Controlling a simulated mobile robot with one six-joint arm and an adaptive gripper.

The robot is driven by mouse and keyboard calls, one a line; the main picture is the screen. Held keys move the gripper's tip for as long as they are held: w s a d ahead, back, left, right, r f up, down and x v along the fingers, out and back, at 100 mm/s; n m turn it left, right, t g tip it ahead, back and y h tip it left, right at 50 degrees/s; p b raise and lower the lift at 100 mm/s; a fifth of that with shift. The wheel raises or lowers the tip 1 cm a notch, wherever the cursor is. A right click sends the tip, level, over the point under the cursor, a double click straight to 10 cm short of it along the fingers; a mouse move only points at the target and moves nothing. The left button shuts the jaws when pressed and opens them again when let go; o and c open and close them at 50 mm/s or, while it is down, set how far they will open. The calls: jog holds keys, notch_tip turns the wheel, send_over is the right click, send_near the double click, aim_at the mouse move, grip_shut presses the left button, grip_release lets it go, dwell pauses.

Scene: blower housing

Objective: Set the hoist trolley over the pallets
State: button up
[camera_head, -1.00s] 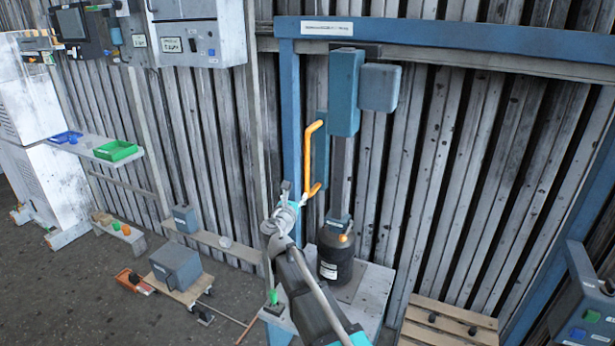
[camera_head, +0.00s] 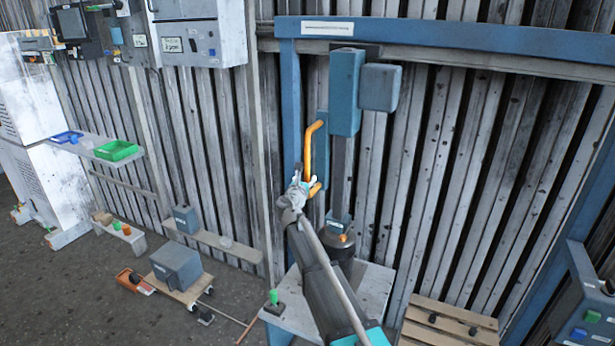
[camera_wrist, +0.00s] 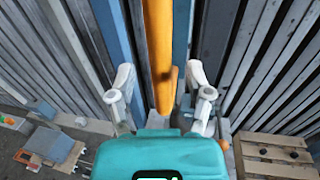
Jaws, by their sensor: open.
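The hoist trolley (camera_head: 345,92) is a blue-grey box hanging from the overhead rail (camera_head: 430,38), with a smaller grey box (camera_head: 380,88) on its right. An orange handle (camera_head: 309,150) runs down its left side; it also shows in the wrist view (camera_wrist: 158,50). A dark cylinder (camera_head: 336,250) hangs below the trolley, partly hidden by my arm. My gripper (camera_head: 305,184) is at the handle's lower end. In the wrist view my gripper (camera_wrist: 160,84) is open, its fingers on either side of the handle, with gaps visible. The pallets (camera_head: 448,322) lie on the floor at lower right.
A pale table (camera_head: 372,292) stands under the trolley. A blue frame post (camera_head: 565,215) and a control box (camera_head: 588,300) are at right. A grey box on a wheeled board (camera_head: 177,268) sits at lower left. The rail is clear to the right.

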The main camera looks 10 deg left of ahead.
jog(key=shift+w+d, duration=0.15)
jog(key=shift+w, duration=1.05)
grip_shut()
